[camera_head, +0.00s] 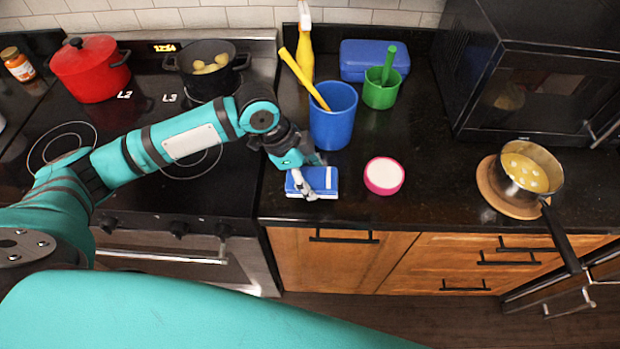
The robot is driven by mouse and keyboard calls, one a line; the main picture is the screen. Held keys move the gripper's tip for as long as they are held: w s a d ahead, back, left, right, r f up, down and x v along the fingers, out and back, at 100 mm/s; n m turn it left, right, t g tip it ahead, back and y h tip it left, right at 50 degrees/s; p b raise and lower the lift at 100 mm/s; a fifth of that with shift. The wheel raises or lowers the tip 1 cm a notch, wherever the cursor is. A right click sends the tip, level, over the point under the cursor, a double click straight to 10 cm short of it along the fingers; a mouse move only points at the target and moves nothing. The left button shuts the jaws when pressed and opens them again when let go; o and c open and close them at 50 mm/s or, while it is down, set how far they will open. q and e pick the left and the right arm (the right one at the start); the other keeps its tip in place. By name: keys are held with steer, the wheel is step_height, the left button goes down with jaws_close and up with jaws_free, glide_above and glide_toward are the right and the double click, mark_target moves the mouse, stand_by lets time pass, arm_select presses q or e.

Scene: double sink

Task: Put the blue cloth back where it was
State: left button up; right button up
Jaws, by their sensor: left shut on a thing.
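The blue cloth (323,182), folded flat with white stripes, is near the front edge of the dark counter, just right of the stove. My left gripper (305,188) comes in over it from above and is shut on it; the fingers hide part of the cloth. I cannot tell whether the cloth rests on the counter or is slightly above it. My right gripper is not in view.
Just behind the cloth are a blue cup (334,118) with a yellow-handled tool, and a yellow spray bottle (305,50). A green cup (381,92) stands before a blue box (372,58). A pink-rimmed white round item (384,174) is to the right. Counter beyond is clear until a saucepan (533,183).

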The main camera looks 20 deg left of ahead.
arm_select(q)
steer(key=shift+w, duration=0.3)
steer(key=shift+f, duration=0.25)
step_height(320, 180, down, 2)
steer(key=shift+s+f+p, duration=0.1)
steer(key=shift+p, duration=0.45)
steer(key=shift+f, duration=0.45)
steer(key=shift+f, duration=0.15)
steer(key=o, duration=0.9)
steer(key=shift+o, duration=0.7)
